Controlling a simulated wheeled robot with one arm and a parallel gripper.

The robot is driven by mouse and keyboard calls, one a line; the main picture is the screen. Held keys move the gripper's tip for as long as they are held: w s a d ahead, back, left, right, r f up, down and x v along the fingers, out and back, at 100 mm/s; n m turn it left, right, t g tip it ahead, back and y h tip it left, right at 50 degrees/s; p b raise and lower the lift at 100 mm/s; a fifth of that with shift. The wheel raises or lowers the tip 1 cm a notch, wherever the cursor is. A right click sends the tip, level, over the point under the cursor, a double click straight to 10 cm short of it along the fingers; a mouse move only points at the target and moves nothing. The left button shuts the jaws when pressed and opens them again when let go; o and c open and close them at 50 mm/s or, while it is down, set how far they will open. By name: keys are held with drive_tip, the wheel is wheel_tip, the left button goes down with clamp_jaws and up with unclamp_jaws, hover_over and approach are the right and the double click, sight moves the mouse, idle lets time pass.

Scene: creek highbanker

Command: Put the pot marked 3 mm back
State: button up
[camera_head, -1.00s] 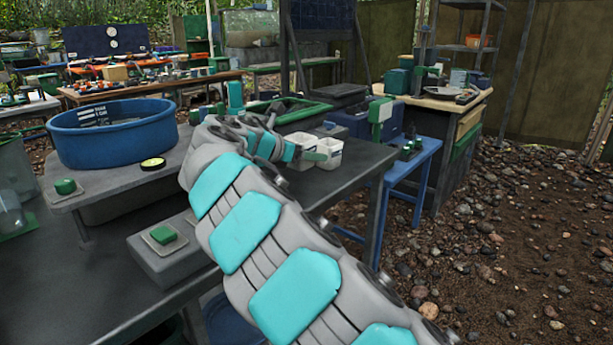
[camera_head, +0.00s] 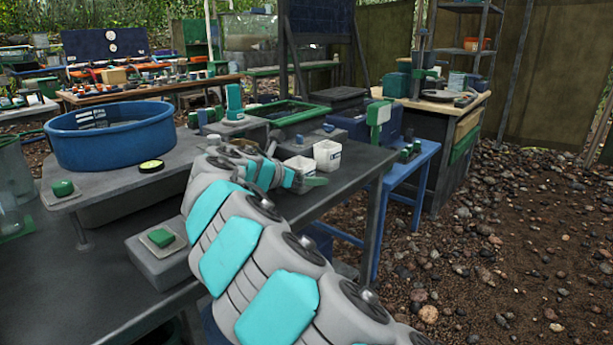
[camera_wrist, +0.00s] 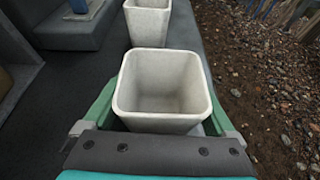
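A pale square pot (camera_wrist: 163,95) sits between the two green fingers of my gripper (camera_wrist: 160,118) in the wrist view, and the fingers lie close on both sides of it. It appears empty, and its marking is hidden. In the head view this pot (camera_head: 299,164) is partly behind my gripper (camera_head: 312,183), low over the dark bench. I cannot tell whether its base touches the bench. A second white pot (camera_head: 327,155), with a small dark mark I cannot read, stands just beyond; it also shows in the wrist view (camera_wrist: 148,20).
The dark bench (camera_head: 352,165) has its right edge close to the pots. A grey block (camera_wrist: 75,28) stands left of the pots. A blue tub (camera_head: 110,145) stands on the left, and a blue side table (camera_head: 415,160) stands to the right.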

drive_tip(key=shift+o, duration=0.5)
drive_tip(key=shift+s+a+r, duration=0.15)
drive_tip(key=shift+r, duration=0.05)
drive_tip(key=v, duration=1.1)
drive_tip(key=shift+s+a+r, duration=0.1)
drive_tip(key=shift+s+r, duration=0.1)
